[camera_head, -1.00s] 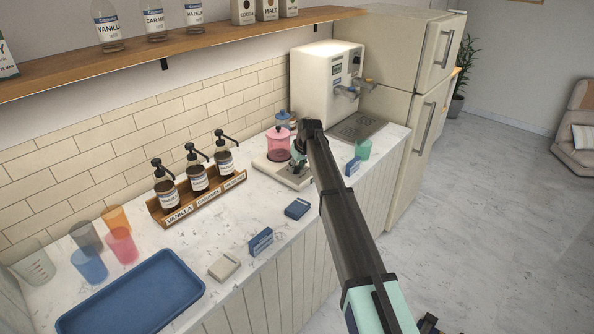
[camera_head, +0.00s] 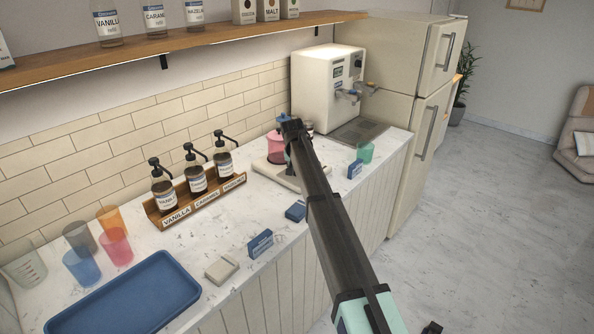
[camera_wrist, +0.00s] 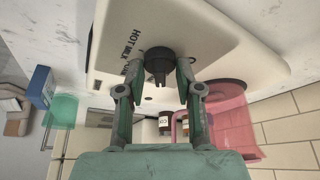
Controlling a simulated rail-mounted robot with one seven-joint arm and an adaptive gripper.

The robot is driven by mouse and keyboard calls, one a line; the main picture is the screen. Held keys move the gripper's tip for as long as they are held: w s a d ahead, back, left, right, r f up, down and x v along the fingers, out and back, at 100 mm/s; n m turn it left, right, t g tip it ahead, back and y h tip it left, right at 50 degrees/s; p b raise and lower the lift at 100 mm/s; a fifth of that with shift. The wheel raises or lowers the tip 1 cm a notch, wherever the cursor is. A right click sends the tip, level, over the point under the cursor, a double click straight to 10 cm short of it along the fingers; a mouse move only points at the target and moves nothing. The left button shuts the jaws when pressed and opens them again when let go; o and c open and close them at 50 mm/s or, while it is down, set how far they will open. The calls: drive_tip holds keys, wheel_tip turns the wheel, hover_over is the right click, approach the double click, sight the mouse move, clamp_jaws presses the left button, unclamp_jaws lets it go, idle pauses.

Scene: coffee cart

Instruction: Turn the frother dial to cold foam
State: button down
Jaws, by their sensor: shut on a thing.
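The frother has a cream base (camera_head: 262,168) on the counter, with a pink jar (camera_head: 275,150) on it. My arm hides its dial in the head view. In the wrist view the black round dial (camera_wrist: 159,58) sits on the cream base (camera_wrist: 205,45), with a narrow grip ridge towards me. The print HOT MILK (camera_wrist: 128,45) is left of the dial; more print below it is partly covered by a finger. My gripper (camera_wrist: 157,78) has its green fingers on both sides of the dial, shut on it. The pink jar (camera_wrist: 230,125) is to the right.
A green cup (camera_head: 365,151) and a small blue box (camera_head: 355,169) stand right of the frother. A coffee machine (camera_head: 325,85) is behind. A syrup rack (camera_head: 200,205), several cups and a blue tray (camera_head: 125,298) are to the left. The front counter edge is near my arm.

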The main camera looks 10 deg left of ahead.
idle(0.5)
drive_tip(key=c, duration=0.8)
unclamp_jaws()
drive_tip(key=shift+f, duration=0.1)
drive_tip(key=v, duration=1.2)
